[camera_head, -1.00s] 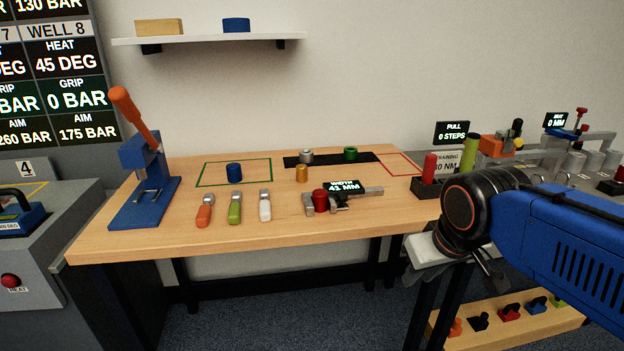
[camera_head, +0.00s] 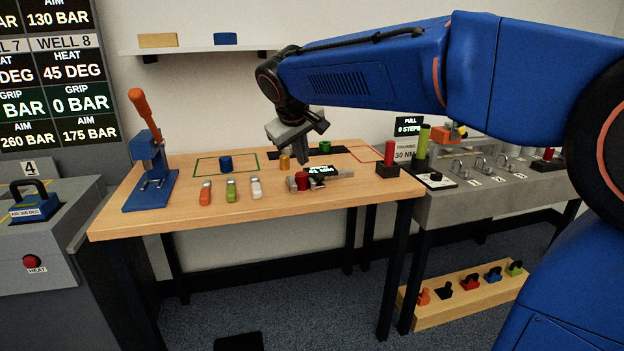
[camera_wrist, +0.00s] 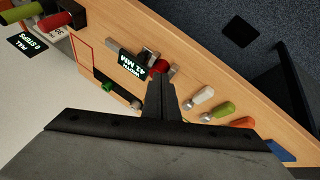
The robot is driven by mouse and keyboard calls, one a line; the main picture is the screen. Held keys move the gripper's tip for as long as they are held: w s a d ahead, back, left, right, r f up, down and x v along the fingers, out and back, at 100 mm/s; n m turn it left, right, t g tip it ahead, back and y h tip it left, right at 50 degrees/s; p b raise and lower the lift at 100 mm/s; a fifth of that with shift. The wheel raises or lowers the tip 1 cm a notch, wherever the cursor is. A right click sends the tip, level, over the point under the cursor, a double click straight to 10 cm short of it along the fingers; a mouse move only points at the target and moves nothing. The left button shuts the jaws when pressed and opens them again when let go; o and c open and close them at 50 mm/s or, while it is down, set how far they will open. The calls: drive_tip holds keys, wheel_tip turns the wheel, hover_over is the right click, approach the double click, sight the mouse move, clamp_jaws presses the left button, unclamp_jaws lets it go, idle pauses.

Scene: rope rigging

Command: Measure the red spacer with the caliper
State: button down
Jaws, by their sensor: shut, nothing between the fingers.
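The red spacer (camera_head: 302,181) stands on the wooden bench at the left end of the caliper (camera_head: 338,176). In the wrist view the red spacer (camera_wrist: 162,67) is just beyond my fingertips, next to the caliper's display (camera_wrist: 131,66). The display shows a width of about 41 or 42 MM; the digits are hard to read. The spacer appears at the caliper's jaws, but I cannot tell whether they touch it. My gripper (camera_head: 302,156) points down above the spacer and caliper. Its fingers (camera_wrist: 158,80) are shut and empty.
Three tools with orange, green and white handles (camera_head: 231,190) lie to the left. A blue spacer (camera_head: 225,163), a brass spacer (camera_head: 285,161) and a green spacer (camera_head: 324,147) stand behind. A blue press (camera_head: 148,175) with an orange lever stands at the left end. The bench front is clear.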

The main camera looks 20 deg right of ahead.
approach(312, 181)
drive_tip(key=f, duration=0.1)
drive_tip(key=a+f, duration=0.1)
drive_tip(key=f, duration=0.1)
drive_tip(key=shift+w+a+f, duration=0.1)
drive_tip(key=shift+w+a, duration=0.15)
drive_tip(key=shift+w, duration=0.1)
drive_tip(key=d, duration=0.1)
drive_tip(key=w+d+f, duration=0.1)
drive_tip(key=shift+w+d, duration=0.25)
drive_tip(key=shift+w, duration=0.05)
drive_tip(key=shift+w+d, duration=0.3)
drive_tip(key=shift+d, duration=0.25)
drive_tip(key=shift+d, duration=1.85)
drive_tip(key=shift+a, duration=0.1)
